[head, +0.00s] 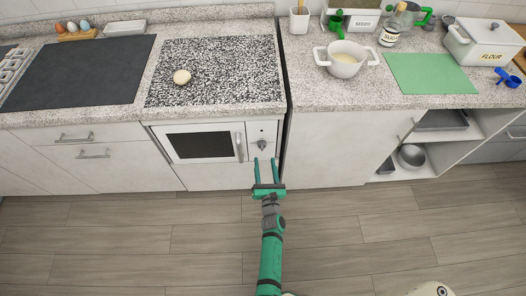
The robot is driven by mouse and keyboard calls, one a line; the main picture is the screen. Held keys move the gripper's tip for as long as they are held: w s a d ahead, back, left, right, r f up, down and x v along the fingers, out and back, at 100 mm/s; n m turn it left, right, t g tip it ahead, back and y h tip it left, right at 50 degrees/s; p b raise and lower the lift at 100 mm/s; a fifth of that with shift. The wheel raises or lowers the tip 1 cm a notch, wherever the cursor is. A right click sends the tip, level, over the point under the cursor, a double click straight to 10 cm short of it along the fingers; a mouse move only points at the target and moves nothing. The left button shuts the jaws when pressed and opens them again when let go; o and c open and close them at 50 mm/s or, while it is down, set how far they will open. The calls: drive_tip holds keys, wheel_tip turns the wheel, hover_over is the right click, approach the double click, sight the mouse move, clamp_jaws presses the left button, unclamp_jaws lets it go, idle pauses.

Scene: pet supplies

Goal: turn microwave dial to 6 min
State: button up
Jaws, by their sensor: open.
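A white microwave (205,147) with a dark window is built in below the counter. Its grey dial (262,144) is on the panel to the right of the door handle (239,147). The dial's setting is too small to read. My green gripper (265,162) is open and empty. Its two fingers point toward the panel, with the tips just below the dial in the picture. I cannot tell whether they touch the panel.
The counter above holds a speckled board (215,80) with a pale round item (182,77), a white pot (345,61) and a green mat (431,75). Open shelves (480,122) are at right. The wooden floor (130,240) in front is clear.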

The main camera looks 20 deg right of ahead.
sight(262, 146)
drive_tip(key=x, duration=0.6)
drive_tip(key=shift+w, duration=0.35)
drive_tip(key=c, duration=1.1)
